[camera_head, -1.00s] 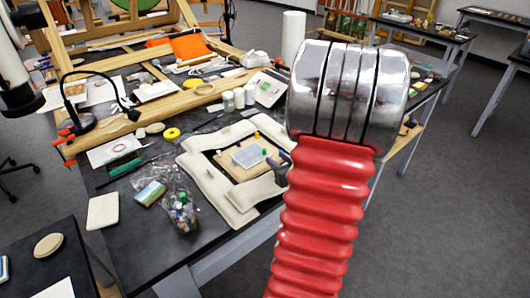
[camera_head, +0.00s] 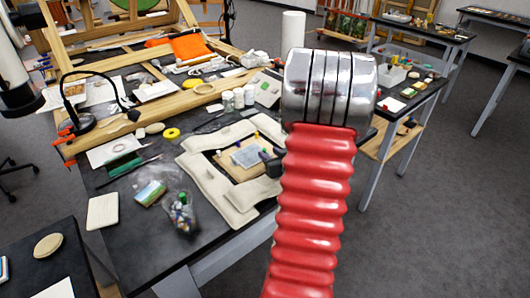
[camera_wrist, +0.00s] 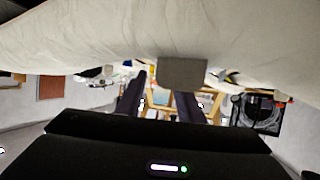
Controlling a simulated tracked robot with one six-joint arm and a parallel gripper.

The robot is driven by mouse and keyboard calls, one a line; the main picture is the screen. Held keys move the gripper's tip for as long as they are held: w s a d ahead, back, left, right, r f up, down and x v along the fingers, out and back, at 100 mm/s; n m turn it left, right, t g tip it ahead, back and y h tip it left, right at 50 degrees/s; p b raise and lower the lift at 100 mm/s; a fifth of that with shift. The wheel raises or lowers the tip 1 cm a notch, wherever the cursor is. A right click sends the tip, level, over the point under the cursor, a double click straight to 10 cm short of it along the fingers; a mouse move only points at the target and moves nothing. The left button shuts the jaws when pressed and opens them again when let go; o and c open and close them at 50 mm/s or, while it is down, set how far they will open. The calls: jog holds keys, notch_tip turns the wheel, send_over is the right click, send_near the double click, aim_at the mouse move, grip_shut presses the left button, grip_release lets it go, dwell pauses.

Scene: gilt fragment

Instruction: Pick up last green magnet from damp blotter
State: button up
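A pale blue-grey sheet (camera_head: 248,155), perhaps the blotter, lies on a tan board (camera_head: 232,168) inside a frame of cream padded cushions (camera_head: 196,168) on the dark worktable. Small coloured pieces sit around the sheet, too small for me to tell which is a green magnet. A dark part of my gripper (camera_head: 274,166) shows at the right side of the board, mostly hidden behind my arm. A cream padded surface (camera_wrist: 90,35) fills the top of that view.
Left of the cushions are a clear bag (camera_head: 180,208) with coloured items, a yellow ring (camera_head: 172,133) and a desk lamp (camera_head: 85,120). White jars (camera_head: 238,98) and a wooden easel beam (camera_head: 150,120) stand behind.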

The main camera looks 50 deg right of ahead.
aim_at(265, 150)
jog(key=shift+x, duration=1.9)
jog(key=shift+c, duration=0.3)
grip_shut()
